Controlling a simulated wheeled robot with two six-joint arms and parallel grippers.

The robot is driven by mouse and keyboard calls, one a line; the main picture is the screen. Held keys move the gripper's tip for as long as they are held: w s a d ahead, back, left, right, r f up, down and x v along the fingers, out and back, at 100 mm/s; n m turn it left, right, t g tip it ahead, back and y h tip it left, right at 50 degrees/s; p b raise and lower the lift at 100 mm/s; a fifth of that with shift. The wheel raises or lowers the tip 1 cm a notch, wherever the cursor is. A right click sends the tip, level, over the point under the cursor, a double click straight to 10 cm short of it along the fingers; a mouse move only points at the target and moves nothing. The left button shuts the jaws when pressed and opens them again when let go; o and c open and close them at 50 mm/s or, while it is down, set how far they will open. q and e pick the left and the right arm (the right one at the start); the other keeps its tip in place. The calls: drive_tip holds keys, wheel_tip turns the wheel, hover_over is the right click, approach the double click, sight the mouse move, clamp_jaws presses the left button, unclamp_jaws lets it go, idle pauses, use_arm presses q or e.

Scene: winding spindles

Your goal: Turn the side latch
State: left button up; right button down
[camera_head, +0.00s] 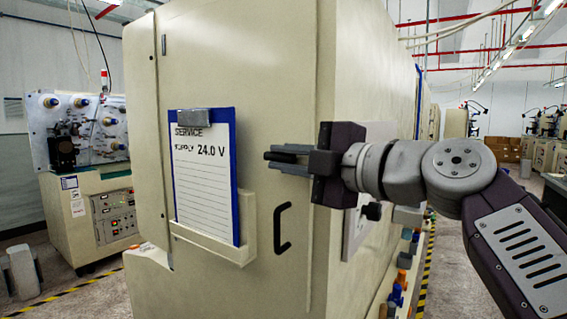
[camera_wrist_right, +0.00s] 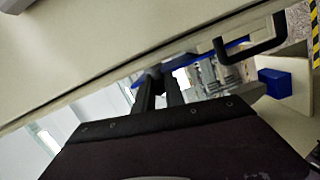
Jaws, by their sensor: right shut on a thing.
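A large cream cabinet (camera_head: 290,60) fills the middle of the head view. On its right side face a dark knob (camera_head: 372,211) sits by a pale plate, partly behind my right arm; I cannot tell whether it is the side latch. My right gripper (camera_head: 272,157) is in front of the cabinet's front face, its fingers pointing left, above a black C-shaped handle (camera_head: 282,228). Its fingers are close together around a small thing that I cannot make out. In the right wrist view the gripper (camera_wrist_right: 162,84) points toward the clipboard's blue edge. My left gripper is not in view.
A clipboard (camera_head: 203,185) reading "SERVICE SUPPLY 24.0 V" stands in a cream holder (camera_head: 215,245) on the front face. A winding machine (camera_head: 90,215) stands at the left. Several coloured items line the cabinet's right side. An aisle with yellow-black tape (camera_head: 425,250) runs at the right.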

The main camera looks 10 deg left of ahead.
drive_tip(key=c, duration=1.4)
unclamp_jaws()
drive_tip(key=shift+d, duration=0.15)
drive_tip(key=shift+s+d+f, duration=0.1)
drive_tip(key=shift+d, duration=0.1)
drive_tip(key=b+v, duration=0.3)
drive_tip(key=v, duration=0.5)
drive_tip(key=shift+d, duration=0.25)
drive_tip(key=shift+s, duration=0.15)
